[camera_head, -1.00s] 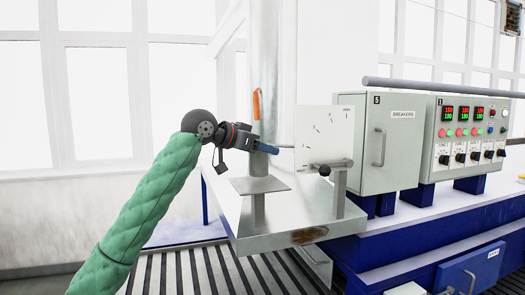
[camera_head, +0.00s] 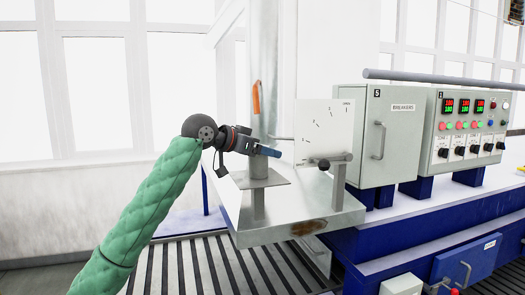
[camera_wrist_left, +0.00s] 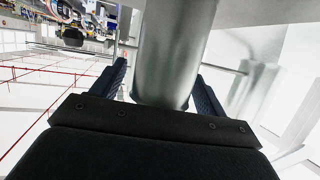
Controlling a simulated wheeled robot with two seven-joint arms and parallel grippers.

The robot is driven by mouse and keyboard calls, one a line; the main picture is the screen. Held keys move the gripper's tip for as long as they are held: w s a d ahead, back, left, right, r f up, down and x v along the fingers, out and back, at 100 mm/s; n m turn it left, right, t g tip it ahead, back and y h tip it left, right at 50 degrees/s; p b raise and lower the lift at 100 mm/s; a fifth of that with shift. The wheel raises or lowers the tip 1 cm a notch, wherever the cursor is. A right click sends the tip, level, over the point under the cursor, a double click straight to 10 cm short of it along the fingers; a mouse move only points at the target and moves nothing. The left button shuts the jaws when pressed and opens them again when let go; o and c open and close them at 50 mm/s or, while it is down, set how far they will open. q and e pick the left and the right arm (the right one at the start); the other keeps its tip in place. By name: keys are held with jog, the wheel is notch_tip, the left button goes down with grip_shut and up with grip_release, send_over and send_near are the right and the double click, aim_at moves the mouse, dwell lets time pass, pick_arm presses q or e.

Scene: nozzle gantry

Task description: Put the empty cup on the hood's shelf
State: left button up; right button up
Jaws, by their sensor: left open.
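A grey metal cylinder (camera_head: 258,171), which looks like the cup, stands upright on a small square plate (camera_head: 278,181) on a short post. My left gripper (camera_head: 266,150) is at the upper part of this cylinder in the head view and partly covers it. In the left wrist view a shiny metal cylinder (camera_wrist_left: 172,55) fills the space between the spread fingers of my left gripper (camera_wrist_left: 160,88). I cannot tell whether the fingers touch it. The inside of the cup is hidden. I cannot tell which surface is the hood's shelf. My right gripper is out of view.
A metal ledge (camera_head: 300,222) lies under the post. Grey cabinets (camera_head: 400,110) stand further right.

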pick_arm(q)
jog(key=shift+r, duration=0.1)
jog(key=shift+s+a+b, duration=0.2)
jog(key=shift+a+b, duration=0.2)
jog(key=shift+a, duration=0.05)
jog(key=b+v, duration=0.3)
jog(key=v, duration=0.3)
jog(key=shift+s+a, duration=0.1)
jog(key=shift+r+b+v, duration=0.15)
jog(key=shift+b+v, duration=0.4)
jog(key=shift+v, duration=0.65)
jog(key=shift+r+b+v, duration=0.1)
jog(key=shift+b+v, duration=0.45)
jog(key=shift+v, duration=0.65)
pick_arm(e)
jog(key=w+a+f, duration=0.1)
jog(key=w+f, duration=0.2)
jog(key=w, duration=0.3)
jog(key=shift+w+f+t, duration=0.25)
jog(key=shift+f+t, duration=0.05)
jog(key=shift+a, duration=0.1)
